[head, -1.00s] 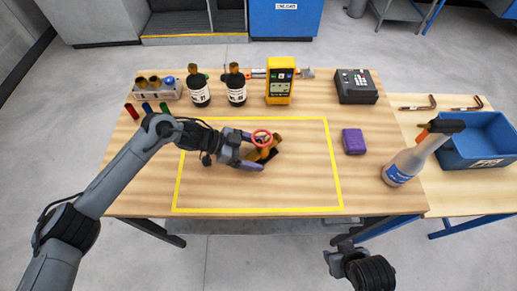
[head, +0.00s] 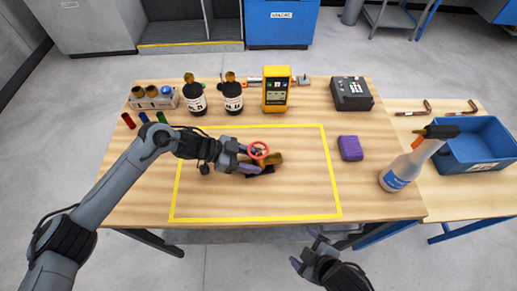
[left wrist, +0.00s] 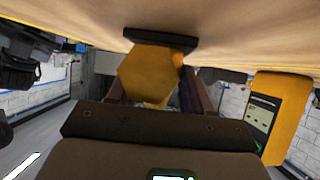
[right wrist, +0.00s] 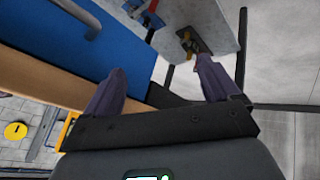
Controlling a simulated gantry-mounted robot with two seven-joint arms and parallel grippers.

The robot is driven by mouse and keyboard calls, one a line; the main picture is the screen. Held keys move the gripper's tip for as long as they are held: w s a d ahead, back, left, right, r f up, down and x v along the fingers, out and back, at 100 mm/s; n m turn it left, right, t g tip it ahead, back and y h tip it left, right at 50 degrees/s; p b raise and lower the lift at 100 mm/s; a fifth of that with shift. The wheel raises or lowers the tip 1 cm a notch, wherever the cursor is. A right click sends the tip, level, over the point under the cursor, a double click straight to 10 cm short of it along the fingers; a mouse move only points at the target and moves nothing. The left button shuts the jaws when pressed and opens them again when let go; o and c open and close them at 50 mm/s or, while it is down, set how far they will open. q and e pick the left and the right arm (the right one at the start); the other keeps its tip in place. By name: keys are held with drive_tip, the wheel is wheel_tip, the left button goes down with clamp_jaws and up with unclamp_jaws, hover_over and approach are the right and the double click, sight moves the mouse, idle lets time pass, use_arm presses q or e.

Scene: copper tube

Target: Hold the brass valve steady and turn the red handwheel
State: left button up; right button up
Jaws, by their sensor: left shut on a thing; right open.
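The brass valve (head: 274,159) with its red handwheel (head: 258,150) is inside the yellow outline, near its middle. My left gripper (head: 249,161) is shut on the valve from the left, with a finger on either side. In the left wrist view the brass body (left wrist: 148,76) fills the space between the fingers, with a dark base part (left wrist: 160,38) at the tabletop. The handwheel cannot be made out there. My right gripper (head: 306,250) is open and empty, in front of the table's near edge. Its two spread fingers show in the right wrist view (right wrist: 160,80).
A purple block (head: 351,148) and a spray bottle (head: 400,172) stand to the right. A yellow meter (head: 276,90), black bottles (head: 232,97) and a dark device (head: 351,94) line the back. A blue bin (head: 480,150) sits far right. The outlined area's front is clear.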

drive_tip(key=s+a+n+g+y, duration=0.1)
drive_tip(key=s+a+n+y, duration=0.4)
drive_tip(key=a+n, duration=0.6)
drive_tip(key=w+d+r+n+g+y, duration=0.1)
drive_tip(key=w+d+r+n+y, duration=0.1)
drive_tip(key=w+r+n+y, duration=0.65)
drive_tip(key=w+d+r+n+g+y, duration=0.2)
drive_tip(key=w+r+n+y, duration=0.15)
drive_tip(key=r+n, duration=0.9)
drive_tip(key=n+t+h, duration=0.3)
drive_tip(key=n+t, duration=0.1)
drive_tip(key=n, duration=0.1)
approach(259, 149)
drive_tip(key=shift+s+d, duration=0.4)
drive_tip(key=shift+d, duration=0.2)
drive_tip(key=shift+w+a, duration=0.2)
drive_tip(key=shift+a, duration=0.05)
drive_tip(key=x, duration=1.1)
drive_tip(key=shift+f, duration=0.25)
